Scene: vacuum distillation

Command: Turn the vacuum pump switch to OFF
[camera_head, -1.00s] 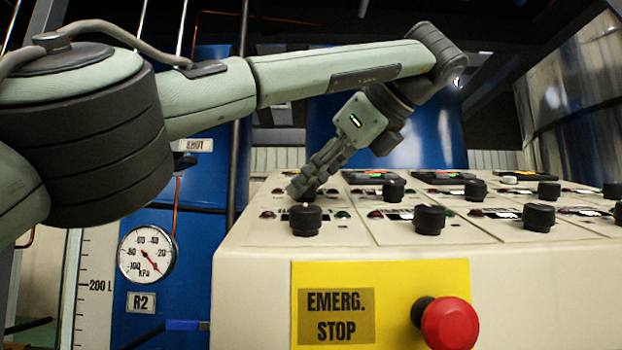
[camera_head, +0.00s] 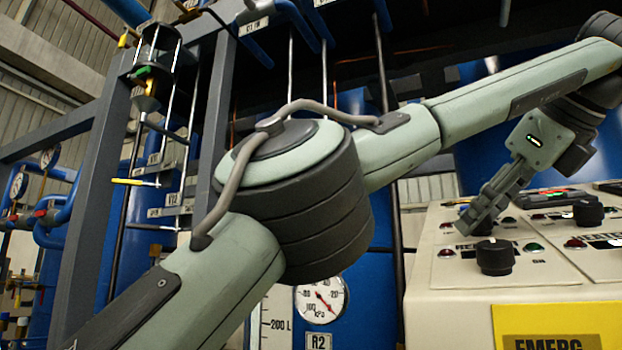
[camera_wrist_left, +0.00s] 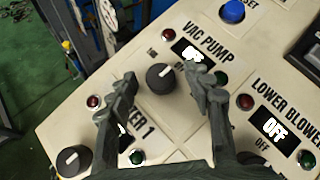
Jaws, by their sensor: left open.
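The vacuum pump switch is a round black knob (camera_wrist_left: 161,78) below the "VAC PUMP" label (camera_wrist_left: 208,42) in the left wrist view. A short white mark shows on its top. A bright display (camera_wrist_left: 190,53) beside the label is blurred by glare. My left gripper (camera_wrist_left: 163,82) is open, with one finger on each side of this knob; contact cannot be told. In the head view the left gripper (camera_head: 470,222) reaches down to the panel top, its fingers partly hiding the knob behind them. My right gripper is not in view.
The control panel (camera_head: 440,305) carries other knobs close by, including a front knob (camera_head: 495,257) and a Heater 1 knob (camera_wrist_left: 73,160). The lower blower display (camera_wrist_left: 273,126) reads OFF. A blue reset button (camera_wrist_left: 232,11) sits above. A pressure gauge (camera_head: 321,300) stands left of the panel.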

